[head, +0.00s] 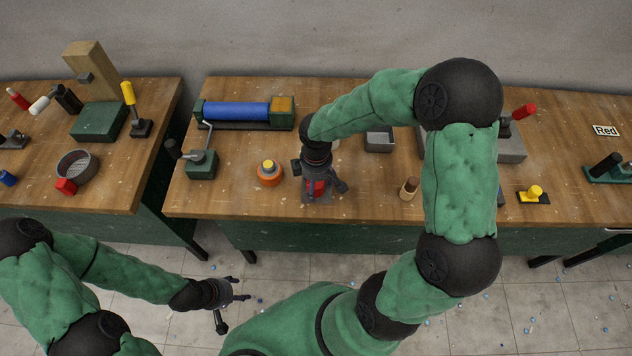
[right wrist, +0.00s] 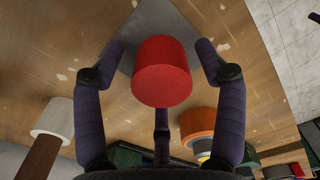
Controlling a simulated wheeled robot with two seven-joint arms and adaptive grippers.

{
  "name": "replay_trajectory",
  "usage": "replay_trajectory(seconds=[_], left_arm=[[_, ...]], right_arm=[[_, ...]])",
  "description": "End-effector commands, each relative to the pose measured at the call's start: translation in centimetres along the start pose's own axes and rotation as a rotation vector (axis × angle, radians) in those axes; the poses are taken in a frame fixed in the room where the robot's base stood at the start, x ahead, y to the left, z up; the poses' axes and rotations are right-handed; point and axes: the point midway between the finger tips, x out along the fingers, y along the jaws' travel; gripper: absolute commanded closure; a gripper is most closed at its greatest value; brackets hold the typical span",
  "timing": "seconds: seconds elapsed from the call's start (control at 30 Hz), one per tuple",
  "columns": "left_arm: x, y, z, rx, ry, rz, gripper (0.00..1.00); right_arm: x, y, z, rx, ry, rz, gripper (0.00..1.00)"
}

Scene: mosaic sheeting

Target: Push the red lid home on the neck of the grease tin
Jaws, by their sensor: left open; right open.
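The red lid (right wrist: 162,72) shows as a plain red cylinder between the spread fingers of my right gripper in the right wrist view. Its flat end faces the camera. My right gripper (right wrist: 162,75) is open around it, with gaps at the side fingers; contact at the third finger is unclear. In the head view, this gripper (head: 320,188) is over the red lid (head: 318,187), mostly covering it, above a grey plate (head: 316,199). I see no separate neck or tin body under the red. My left gripper (head: 232,290) is open and empty over the floor.
An orange tin with a yellow top (head: 269,174) stands left of the right gripper. A wooden-handled piece (head: 409,188) stands to its right. A green crank block (head: 201,164), a blue roller (head: 238,111) and a grey tray (head: 379,141) are also on the bench.

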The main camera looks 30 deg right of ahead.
Motion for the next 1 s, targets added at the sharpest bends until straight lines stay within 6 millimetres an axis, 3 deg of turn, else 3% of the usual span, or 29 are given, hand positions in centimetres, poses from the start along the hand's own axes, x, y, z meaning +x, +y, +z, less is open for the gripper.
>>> replay_trajectory(seconds=[0.23,0.7,1.0], left_arm=[[-0.1,0.0,0.0,0.0,0.0,0.0,0.43],[-2.2,0.8,0.1,0.0,0.0,0.0,0.43],[-2.5,0.9,0.1,0.0,0.0,0.0,0.43]], right_arm=[[-0.6,0.0,0.0,0.0,0.0,0.001,0.28],[-8.8,0.6,0.2,0.0,0.002,0.003,0.28],[-10.8,0.5,0.2,0.0,-0.001,0.001,0.28]])
